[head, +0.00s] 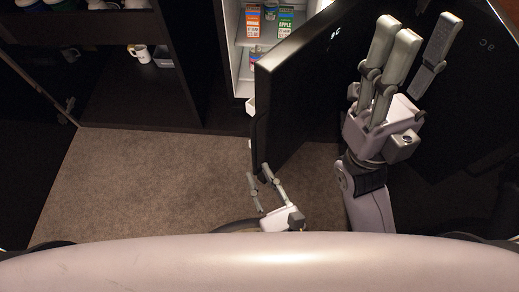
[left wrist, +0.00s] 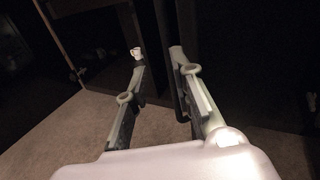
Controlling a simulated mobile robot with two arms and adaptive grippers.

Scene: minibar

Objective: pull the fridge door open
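The fridge door (head: 295,95) is a black panel standing ajar in the head view. To the left of its edge, the lit white fridge interior (head: 243,60) shows. My left gripper (head: 261,172) is low at the door's free edge, with its two fingers apart. In the left wrist view its fingers (left wrist: 158,75) are spread, with a dark upright edge between or just beyond them; contact is unclear. My right gripper (head: 415,40) is open and empty, its fingers pointing up, in front of dark panelling at the right.
Cartons (head: 285,22) stand on the fridge shelf. A white mug (head: 139,53) and a dark box sit in the dark cabinet at the left. The carpet (head: 150,170) in front of the cabinet is clear.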

